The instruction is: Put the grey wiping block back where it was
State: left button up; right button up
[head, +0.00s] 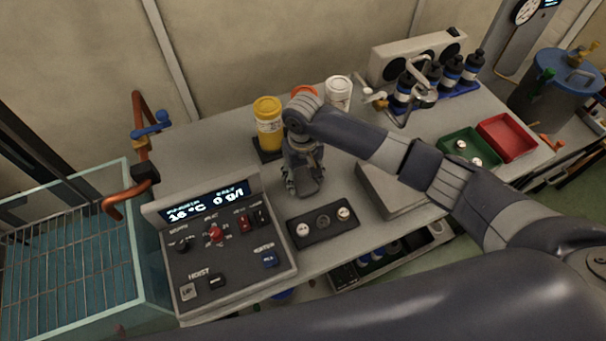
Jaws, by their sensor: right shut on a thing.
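My right gripper (303,176) points down over the bench, between the yellow-lidded jar and the black tray. It is shut on a grey block (308,184), which looks like the grey wiping block and is partly hidden by the fingers. I cannot tell whether the block touches the bench top. My left gripper is not in view.
A yellow-lidded jar (268,125) stands just behind the gripper. A black tray (322,224) with round pieces lies in front. A control panel (222,245) is at left. Green (467,147) and red (508,136) trays are at right. Bare bench shows around the gripper.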

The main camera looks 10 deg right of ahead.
aim_at(303, 180)
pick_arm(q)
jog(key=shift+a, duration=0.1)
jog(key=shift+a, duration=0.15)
pick_arm(e)
jog(key=o, duration=1)
jog(key=shift+f, duration=0.15)
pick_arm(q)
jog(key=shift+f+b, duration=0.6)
pick_arm(e)
notch_tip(303, 180, up, 12)
jog(key=shift+r, duration=0.2)
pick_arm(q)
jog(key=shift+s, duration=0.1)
pick_arm(e)
jog(key=shift+s+f, duration=0.1)
